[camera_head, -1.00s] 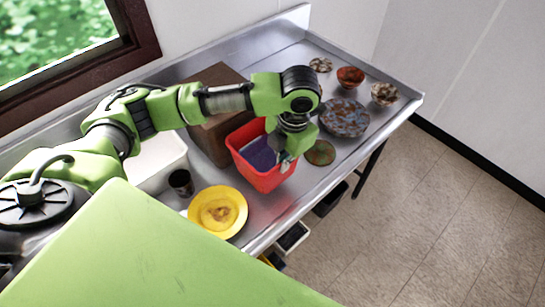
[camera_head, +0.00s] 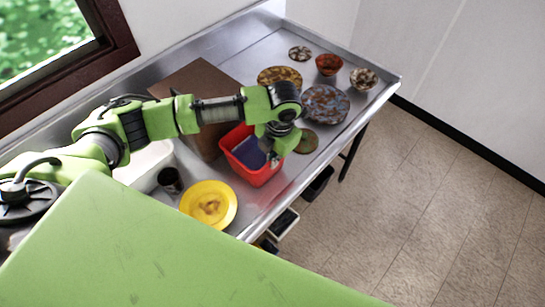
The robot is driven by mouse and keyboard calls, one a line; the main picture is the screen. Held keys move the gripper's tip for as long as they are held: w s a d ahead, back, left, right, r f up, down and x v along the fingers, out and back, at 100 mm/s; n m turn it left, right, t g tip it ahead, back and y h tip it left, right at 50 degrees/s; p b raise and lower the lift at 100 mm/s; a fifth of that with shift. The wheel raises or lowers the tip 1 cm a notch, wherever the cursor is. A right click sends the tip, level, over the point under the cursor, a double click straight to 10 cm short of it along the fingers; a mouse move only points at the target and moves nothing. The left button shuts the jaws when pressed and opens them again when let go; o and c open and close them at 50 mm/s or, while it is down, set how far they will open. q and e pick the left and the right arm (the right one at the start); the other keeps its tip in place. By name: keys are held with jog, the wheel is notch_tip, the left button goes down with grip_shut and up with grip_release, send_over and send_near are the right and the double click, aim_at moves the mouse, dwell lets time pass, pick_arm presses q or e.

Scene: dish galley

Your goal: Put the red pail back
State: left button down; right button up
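The red pail (camera_head: 262,178) stands on the steel counter, beside a brown box, and looks blue inside. My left arm reaches over the counter from the left. My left gripper (camera_head: 272,157) points down at the pail's right rim. Its fingertips are small and partly hidden against the pail, so I cannot tell whether they are closed on the rim. My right gripper is out of view.
The steel counter (camera_head: 262,205) also holds a yellow plate (camera_head: 209,204), a dark cup (camera_head: 171,181), a white basin (camera_head: 147,165), the brown box (camera_head: 203,80), and several patterned plates and bowls at its far end. Open floor lies to the right.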

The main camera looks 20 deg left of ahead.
pick_arm(q)
jog(key=c, duration=2.4)
grip_release()
jog(key=shift+c, duration=0.2)
jog(key=shift+o, duration=0.8)
jog(key=shift+s, duration=0.1)
jog(key=shift+r, duration=0.45)
notch_tip(320, 180, up, 11)
jog(key=d+b, duration=0.1)
jog(key=b, duration=0.3)
jog(key=shift+s+d+r, duration=0.15)
jog(key=shift+s+d, duration=0.05)
